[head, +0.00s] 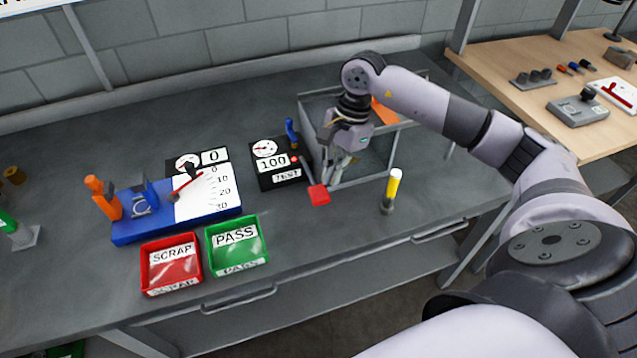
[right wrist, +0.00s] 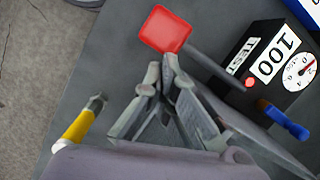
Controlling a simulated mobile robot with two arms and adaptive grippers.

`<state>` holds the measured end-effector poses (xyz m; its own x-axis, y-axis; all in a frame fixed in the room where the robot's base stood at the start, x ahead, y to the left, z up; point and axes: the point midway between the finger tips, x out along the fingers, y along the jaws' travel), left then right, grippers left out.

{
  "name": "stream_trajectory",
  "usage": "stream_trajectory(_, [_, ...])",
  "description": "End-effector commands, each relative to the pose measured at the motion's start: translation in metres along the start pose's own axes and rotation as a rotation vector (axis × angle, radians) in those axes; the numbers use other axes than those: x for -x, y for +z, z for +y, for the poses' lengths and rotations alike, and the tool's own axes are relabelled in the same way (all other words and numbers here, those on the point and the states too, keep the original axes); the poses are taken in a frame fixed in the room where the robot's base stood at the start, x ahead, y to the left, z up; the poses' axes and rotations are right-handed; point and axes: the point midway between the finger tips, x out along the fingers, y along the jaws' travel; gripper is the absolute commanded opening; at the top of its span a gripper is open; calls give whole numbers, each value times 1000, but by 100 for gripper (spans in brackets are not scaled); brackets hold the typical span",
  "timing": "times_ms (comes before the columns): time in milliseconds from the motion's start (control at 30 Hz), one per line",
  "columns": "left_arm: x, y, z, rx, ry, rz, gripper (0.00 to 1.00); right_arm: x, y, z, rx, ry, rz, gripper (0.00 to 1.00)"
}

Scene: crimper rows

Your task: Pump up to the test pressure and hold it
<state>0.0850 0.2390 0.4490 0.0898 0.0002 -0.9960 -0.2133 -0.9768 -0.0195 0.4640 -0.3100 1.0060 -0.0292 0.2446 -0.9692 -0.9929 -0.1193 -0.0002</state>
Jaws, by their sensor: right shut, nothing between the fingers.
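The black test unit (head: 276,180) stands mid-bench with a round gauge (head: 265,149), a plate reading 100, a TEST label and a blue lever (head: 291,133). In the right wrist view the unit (right wrist: 254,55) shows at the upper right, with its gauge (right wrist: 299,71). A grey bar runs from its side to a red paddle (head: 319,195), which also shows in the wrist view (right wrist: 166,31). My right gripper (head: 338,180) is shut and empty. In the wrist view its fingertips (right wrist: 162,76) lie close below the paddle; contact cannot be told. My left gripper is out of view.
A grey-framed enclosure (head: 376,183) stands behind the right gripper. A yellow-handled tool (head: 394,186) stands to its right.

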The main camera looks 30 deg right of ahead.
Motion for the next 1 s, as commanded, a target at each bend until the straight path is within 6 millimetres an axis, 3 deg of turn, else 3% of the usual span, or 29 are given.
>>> stream_trajectory(600, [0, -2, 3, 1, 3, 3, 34, 108, 0, -1, 0, -5, 0, 0])
stream_trajectory(1000, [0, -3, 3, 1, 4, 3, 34, 118, 0, 0, 1, -2, -1, 0])
